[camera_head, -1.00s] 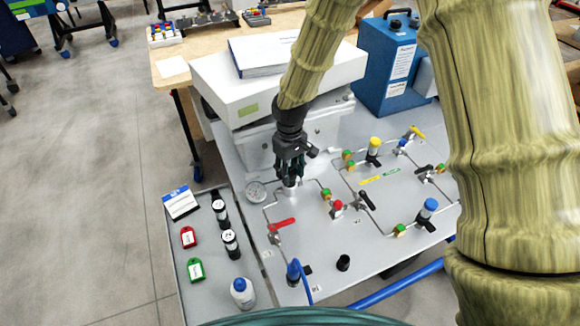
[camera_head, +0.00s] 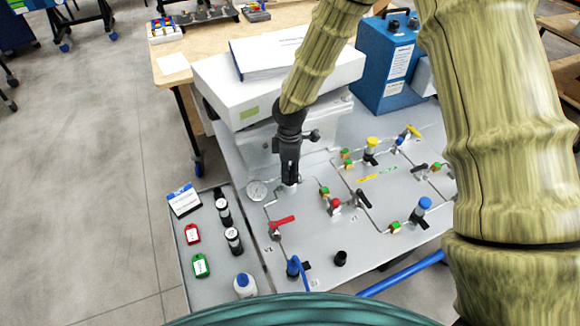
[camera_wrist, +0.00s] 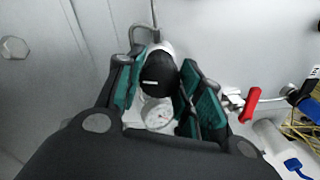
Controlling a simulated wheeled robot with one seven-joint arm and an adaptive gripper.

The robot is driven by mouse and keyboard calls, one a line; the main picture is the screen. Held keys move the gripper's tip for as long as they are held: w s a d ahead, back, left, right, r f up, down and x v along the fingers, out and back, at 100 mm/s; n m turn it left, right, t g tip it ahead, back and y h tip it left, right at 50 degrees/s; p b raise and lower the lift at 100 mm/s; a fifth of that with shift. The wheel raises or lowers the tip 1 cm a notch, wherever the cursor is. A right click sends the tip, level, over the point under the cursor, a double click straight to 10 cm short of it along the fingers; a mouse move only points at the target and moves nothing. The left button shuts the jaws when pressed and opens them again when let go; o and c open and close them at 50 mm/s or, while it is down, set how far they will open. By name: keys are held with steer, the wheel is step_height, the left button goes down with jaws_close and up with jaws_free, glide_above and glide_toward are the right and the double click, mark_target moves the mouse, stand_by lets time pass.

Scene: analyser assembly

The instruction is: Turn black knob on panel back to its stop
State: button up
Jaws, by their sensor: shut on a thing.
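The black knob (camera_wrist: 158,72) shows in the wrist view between the two green-padded fingers, with a short white mark on its face and a silvery body behind it. My gripper (camera_wrist: 161,66) is shut on it. In the head view my gripper (camera_head: 290,178) points down at the back left of the grey panel (camera_head: 310,250), and its fingers hide the knob there. Only the silvery fitting below the fingertips shows.
A round gauge (camera_head: 257,191) is just left of my gripper, and a red-handled valve (camera_head: 283,221) stands in front. Coloured valves and thin pipes fill the panel's right side. A white box (camera_head: 240,95) is close behind my gripper. A grey side tray (camera_head: 215,285) holds bottles and tags.

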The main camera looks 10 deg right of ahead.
mark_target(290, 170)
steer(key=shift+n+p, duration=0.35)
steer(key=shift+n, duration=0.75)
steer(key=o, duration=1)
step_height(290, 170, up, 12)
